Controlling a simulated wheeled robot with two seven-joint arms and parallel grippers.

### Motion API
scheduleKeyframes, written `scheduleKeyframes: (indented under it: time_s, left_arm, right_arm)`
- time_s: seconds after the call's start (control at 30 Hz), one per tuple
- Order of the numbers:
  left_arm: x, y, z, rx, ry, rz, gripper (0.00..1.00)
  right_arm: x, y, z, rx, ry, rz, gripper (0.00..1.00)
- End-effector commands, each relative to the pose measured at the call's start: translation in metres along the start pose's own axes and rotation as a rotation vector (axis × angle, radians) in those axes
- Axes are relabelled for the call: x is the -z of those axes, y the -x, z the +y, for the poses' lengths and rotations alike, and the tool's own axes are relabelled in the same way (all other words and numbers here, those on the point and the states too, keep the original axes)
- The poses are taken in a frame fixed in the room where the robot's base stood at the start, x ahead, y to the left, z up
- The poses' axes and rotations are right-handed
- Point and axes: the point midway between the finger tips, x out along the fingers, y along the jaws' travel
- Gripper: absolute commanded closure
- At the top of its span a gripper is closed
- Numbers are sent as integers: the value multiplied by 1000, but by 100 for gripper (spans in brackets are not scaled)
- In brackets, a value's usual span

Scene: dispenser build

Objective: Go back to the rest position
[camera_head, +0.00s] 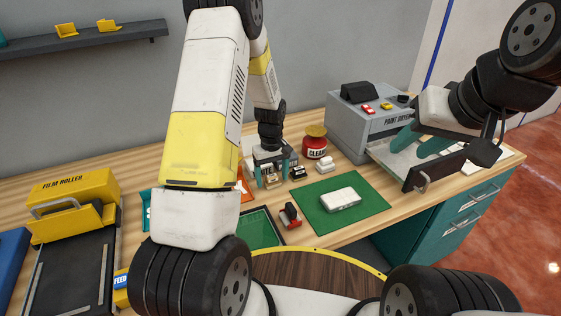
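My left gripper (272,178) points down at the back middle of the table. Its teal fingers stand apart, with small tan-and-dark pieces (270,182) showing between and below them; whether they touch is hidden by the small scale. My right gripper (420,146) is at the right, in front of the print dryer (362,122). Its teal fingers are spread, and nothing shows between them. My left arm crosses the middle of the view and hides part of the table.
A white block (340,199) lies on a green mat (370,207). A red jar (315,148) stands behind it. A red-and-black stamp-like piece (289,215) lies left of the mat. A yellow film roller (75,202) stands at left. A dark shelf (85,38) hangs above.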

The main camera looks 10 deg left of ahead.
Motion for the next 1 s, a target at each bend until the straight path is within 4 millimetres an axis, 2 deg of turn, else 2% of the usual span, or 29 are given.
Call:
scheduleKeyframes:
  time_s: [0.03,0.17,0.47,1.0]
  left_arm:
    - [0,0,0,0,0,0,24]
    - [0,0,0,0,0,0,0]
    - [0,2,0,-1,0,1,0]
    - [0,34,0,-1,1,2,0]
  right_arm:
    - [0,0,0,0,0,0,64]
    - [0,0,0,0,0,0,64]
    - [0,0,0,0,0,0,64]
    - [0,0,0,0,0,0,64]
